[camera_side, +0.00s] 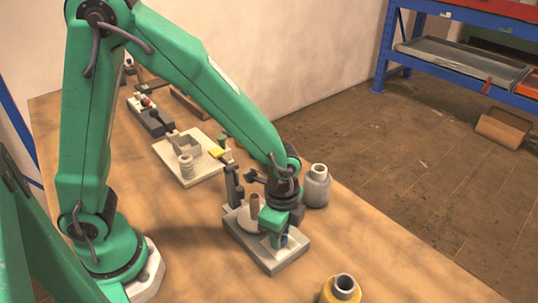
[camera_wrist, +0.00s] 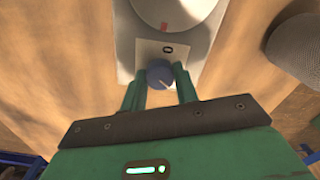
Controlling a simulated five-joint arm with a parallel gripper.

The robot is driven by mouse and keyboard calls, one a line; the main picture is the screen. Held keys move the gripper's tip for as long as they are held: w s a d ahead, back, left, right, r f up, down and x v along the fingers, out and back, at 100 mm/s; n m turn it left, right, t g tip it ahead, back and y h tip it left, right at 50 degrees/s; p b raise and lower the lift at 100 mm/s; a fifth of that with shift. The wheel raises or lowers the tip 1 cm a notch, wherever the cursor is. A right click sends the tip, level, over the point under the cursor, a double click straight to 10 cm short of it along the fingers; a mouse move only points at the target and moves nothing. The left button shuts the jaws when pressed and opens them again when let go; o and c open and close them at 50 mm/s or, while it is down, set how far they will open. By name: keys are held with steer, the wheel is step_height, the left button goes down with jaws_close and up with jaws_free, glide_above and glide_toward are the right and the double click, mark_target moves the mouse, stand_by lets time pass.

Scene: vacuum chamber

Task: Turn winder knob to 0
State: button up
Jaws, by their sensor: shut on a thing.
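The winder (camera_side: 262,258) is a grey box on the table with a pale round part and a brown rod on top. In the wrist view its pale body (camera_wrist: 125,35) carries a white plate marked "0" (camera_wrist: 167,49). The blue winder knob (camera_wrist: 160,74) sits just below that mark, with a light pointer line that seems to run toward the lower right, away from the "0". My gripper (camera_wrist: 158,80) has its green fingers on either side of the knob and is shut on it. In the side view my gripper (camera_side: 273,222) points down over the winder's front end and partly hides the knob (camera_side: 284,240).
A grey bottle (camera_side: 317,188) stands close behind the winder at the right. A yellow jar (camera_side: 341,289) stands at the front edge. A pale tray (camera_side: 181,171) with parts lies farther back. The table left of the winder is clear.

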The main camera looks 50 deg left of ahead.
steer(key=n, duration=1.3)
steer(key=shift+n, duration=0.4)
steer(key=n, duration=0.4)
steer(key=shift+n, duration=0.3)
steer(key=n, duration=0.4)
steer(key=shift+n, duration=0.3)
steer(key=o, duration=1)
steer(key=shift+r, duration=0.1)
steer(key=shift+r, duration=3.85)
